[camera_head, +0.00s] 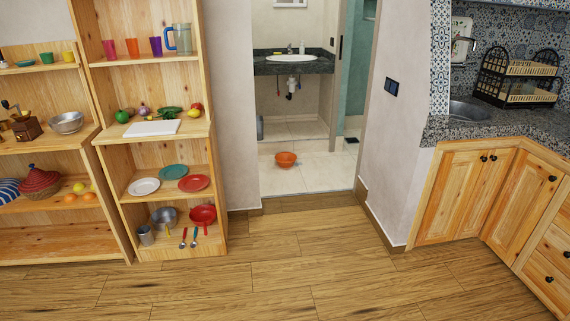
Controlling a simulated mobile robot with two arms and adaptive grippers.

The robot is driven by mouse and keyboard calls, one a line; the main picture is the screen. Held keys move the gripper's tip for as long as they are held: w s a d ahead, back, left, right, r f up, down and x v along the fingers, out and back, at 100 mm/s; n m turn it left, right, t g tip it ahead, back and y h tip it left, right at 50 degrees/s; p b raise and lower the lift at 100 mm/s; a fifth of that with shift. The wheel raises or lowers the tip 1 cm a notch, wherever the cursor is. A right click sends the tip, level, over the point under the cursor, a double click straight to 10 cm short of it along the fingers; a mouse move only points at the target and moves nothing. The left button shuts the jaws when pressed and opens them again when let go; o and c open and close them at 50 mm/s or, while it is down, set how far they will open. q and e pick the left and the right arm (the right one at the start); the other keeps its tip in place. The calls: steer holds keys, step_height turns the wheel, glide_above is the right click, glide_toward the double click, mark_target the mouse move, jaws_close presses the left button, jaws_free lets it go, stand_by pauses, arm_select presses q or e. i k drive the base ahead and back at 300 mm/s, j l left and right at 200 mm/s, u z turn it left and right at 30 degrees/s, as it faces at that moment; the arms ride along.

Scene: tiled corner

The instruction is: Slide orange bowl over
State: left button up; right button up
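An orange bowl (286,160) sits upright on the pale tiled floor (315,180), just beyond the doorway and well ahead of me. Nothing touches it. Neither of my grippers is in the head view, so their state and place are not shown.
The doorway opens between wooden shelves (160,157) with dishes on the left and a wall (392,130) on the right. A wooden kitchen cabinet (467,195) stands at the right. The wooden floor (300,270) before me is clear. A sink counter (290,66) stands beyond the bowl.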

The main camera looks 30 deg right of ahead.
mark_target(285, 159)
steer(key=i+l+z, duration=0.25)
steer(key=i+z, duration=0.15)
steer(key=i, duration=0.15)
steer(key=i+l+z, duration=0.1)
steer(key=i+z, duration=0.35)
steer(key=i+l+z, duration=0.15)
steer(key=i, duration=0.85)
steer(key=i+j+z, duration=0.15)
steer(key=i, duration=0.8)
steer(key=i+j+z, duration=0.2)
steer(key=i, duration=0.8)
steer(key=i+u, duration=0.25)
steer(key=i, duration=0.4)
steer(key=i+u, duration=0.3)
steer(key=i, duration=0.4)
steer(key=i+l+u, duration=0.25)
steer(key=i, duration=0.4)
